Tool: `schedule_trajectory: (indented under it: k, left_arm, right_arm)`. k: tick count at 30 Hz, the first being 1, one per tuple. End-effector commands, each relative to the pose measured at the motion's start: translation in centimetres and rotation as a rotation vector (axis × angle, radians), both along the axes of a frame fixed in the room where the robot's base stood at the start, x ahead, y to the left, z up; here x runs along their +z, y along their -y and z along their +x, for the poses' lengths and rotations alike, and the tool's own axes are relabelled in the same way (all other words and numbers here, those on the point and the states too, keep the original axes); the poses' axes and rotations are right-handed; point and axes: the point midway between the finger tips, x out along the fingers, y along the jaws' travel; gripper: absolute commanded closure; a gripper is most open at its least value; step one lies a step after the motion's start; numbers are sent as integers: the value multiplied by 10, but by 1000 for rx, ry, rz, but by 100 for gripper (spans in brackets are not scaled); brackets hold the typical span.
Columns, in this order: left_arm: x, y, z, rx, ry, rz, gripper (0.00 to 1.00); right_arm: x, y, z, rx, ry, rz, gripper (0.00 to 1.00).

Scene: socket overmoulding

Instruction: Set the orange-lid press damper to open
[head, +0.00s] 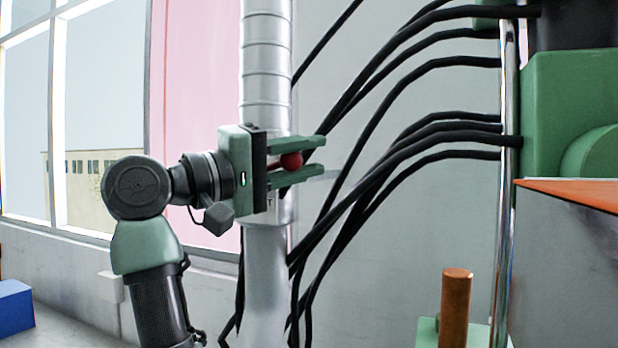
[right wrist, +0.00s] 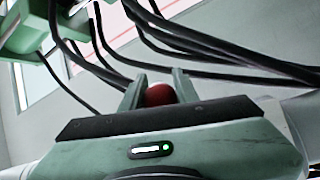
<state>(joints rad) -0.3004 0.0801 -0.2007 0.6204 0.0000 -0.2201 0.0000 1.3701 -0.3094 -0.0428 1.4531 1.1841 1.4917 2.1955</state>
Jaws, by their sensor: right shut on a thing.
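My right gripper (head: 307,157) is at the silver vertical duct (head: 266,75), its fingers pointing right in the head view. It is shut on a red ball knob (head: 291,161), taken to be the damper handle. The knob also shows between the fingers in the right wrist view (right wrist: 159,95). The gripper body hides the handle's lever and most of the damper section behind it. A letter "T" shows on the duct just below the gripper; the other markings are hidden. An orange panel (head: 580,192) tops the grey machine at the right. My left gripper is not in view.
Several black hoses (head: 420,135) curve from the green machine (head: 570,110) down past the duct, close behind the fingers. A chrome column (head: 503,200) and a copper-brown cylinder (head: 455,305) stand at the right. A blue box (head: 14,305) lies far left.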

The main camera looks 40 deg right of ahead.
Motion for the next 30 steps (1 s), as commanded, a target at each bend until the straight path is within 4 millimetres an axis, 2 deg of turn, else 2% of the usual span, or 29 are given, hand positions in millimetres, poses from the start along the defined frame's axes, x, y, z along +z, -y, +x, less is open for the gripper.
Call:
schedule_trajectory:
  k: [12,30]
  left_arm:
    - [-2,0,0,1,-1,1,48]
    - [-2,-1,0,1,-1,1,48]
  right_arm:
    - [32,-7,11,0,-206,-126,100]
    - [39,-9,14,0,-255,-157,100]
